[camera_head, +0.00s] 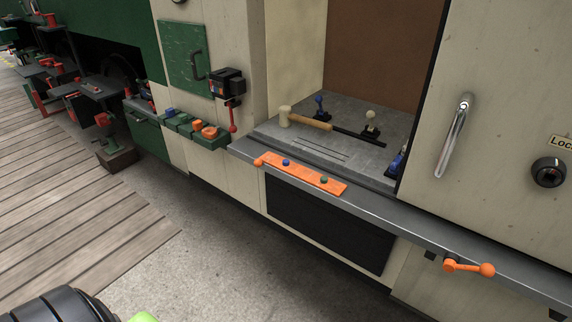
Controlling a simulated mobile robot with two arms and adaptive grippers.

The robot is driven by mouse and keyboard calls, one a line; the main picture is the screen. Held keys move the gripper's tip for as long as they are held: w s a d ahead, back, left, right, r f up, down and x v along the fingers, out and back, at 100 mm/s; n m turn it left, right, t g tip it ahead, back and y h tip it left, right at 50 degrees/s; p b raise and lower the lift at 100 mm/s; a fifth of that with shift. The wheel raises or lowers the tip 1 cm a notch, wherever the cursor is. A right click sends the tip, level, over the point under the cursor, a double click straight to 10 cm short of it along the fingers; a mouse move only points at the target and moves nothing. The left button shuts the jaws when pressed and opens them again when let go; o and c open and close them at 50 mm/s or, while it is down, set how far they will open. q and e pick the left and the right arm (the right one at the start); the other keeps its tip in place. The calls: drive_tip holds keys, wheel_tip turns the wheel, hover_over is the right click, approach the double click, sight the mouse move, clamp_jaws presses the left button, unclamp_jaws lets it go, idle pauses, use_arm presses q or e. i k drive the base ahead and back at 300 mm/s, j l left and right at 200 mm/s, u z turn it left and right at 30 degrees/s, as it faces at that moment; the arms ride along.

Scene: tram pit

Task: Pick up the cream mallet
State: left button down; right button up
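The cream mallet (285,116) lies on the grey floor of an open recess in the cream cabinet. Its cream head is at the left, near the recess's left front side. Its tan wooden handle points right, and a dark bar continues to the right in line with it; I cannot tell whether that bar belongs to the mallet. Neither of my grippers can be made out in view. A black rounded part with a bright green piece shows at the bottom left corner, well away from the mallet.
An orange strip (305,177) with blue and green knobs lies on the ledge before the recess. Small levers (371,124) stand inside. A red lever (232,116) hangs left of the opening. An orange crank (469,268) juts out at right. Concrete floor (240,265) in front is clear.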

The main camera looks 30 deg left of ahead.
sight(286, 116)
drive_tip(key=i+j+u, duration=0.15)
drive_tip(key=i, duration=0.3)
drive_tip(key=i+j+u, duration=0.15)
drive_tip(key=i+j, duration=0.15)
drive_tip(key=i, duration=0.15)
